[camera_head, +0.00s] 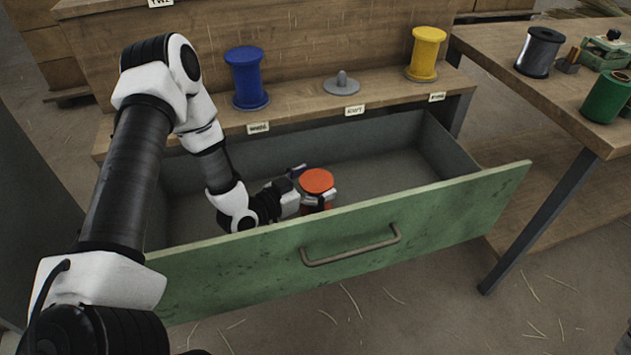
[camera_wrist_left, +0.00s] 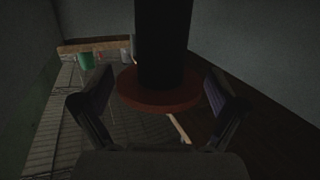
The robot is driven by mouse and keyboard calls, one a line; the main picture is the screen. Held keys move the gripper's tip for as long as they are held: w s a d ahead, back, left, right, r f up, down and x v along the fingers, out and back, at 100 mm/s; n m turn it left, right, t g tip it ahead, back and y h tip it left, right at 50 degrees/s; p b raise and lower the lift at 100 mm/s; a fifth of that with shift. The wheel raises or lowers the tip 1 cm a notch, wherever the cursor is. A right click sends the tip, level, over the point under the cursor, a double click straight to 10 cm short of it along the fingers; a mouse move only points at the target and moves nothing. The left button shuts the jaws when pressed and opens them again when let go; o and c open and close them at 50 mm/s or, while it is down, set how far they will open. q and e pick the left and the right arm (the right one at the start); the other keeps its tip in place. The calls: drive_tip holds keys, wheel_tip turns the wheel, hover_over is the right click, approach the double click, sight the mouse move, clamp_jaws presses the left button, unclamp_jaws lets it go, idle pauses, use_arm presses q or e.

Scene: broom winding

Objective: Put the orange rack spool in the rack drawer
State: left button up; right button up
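The orange spool (camera_head: 317,182) is inside the open green rack drawer (camera_head: 455,208), close behind its front panel. The panel hides the spool's lower part, so I cannot tell whether it touches the drawer floor. My left gripper (camera_head: 312,199) reaches down into the drawer beside the spool. In the left wrist view, the gripper's two fingers (camera_wrist_left: 160,92) stand apart on either side of the spool's dark core, with gaps showing. The spool's orange flange (camera_wrist_left: 158,101) lies between them. My right gripper is out of view.
A blue spool (camera_head: 246,78), an empty grey peg (camera_head: 342,84) and a yellow spool (camera_head: 425,54) are on the rack shelf behind the drawer. A wooden table (camera_head: 500,36) at right holds a dark spool (camera_head: 539,52) and a green spool (camera_head: 606,97). The drawer's right part is empty.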

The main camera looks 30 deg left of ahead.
use_arm(q)
drive_tip(key=shift+r, duration=0.15)
drive_tip(key=shift+s+a+r, duration=0.1)
drive_tip(key=shift+s+a, duration=0.05)
drive_tip(key=shift+s, duration=0.1)
drive_tip(key=f+p+v, duration=0.1)
drive_tip(key=p+v, duration=0.1)
drive_tip(key=v, duration=0.4)
drive_tip(key=shift+s+r+p, duration=0.3)
drive_tip(key=shift+s+r, duration=0.2)
drive_tip(key=shift+a, duration=0.1)
idle(1.1)
